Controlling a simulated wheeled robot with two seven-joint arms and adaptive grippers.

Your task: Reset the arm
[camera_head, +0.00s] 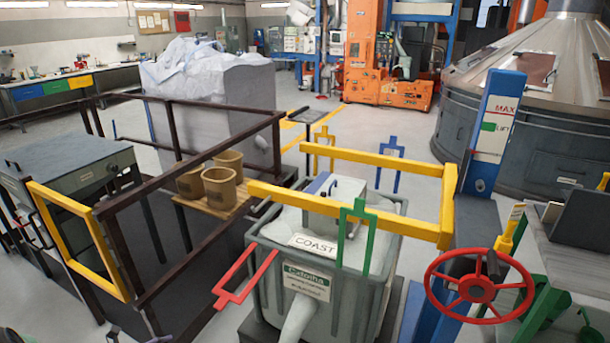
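Small dark shapes (138,336) at the bottom edge, left of centre, look like the tips of my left gripper. They are cut off by the frame, so I cannot tell whether it is open or shut. Nothing is seen held there. A dark part with some green (588,326) at the lower right edge may belong to my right arm. No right gripper fingers show. The task names no other object.
A grey bin (345,300) marked COAST stands centre front, under a yellow frame (350,208). A red handwheel (476,288) is at right. Brown railings (128,255) and a yellow gate (75,240) stand at left. Buckets (219,187) rest on a wooden board. Open floor lies behind.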

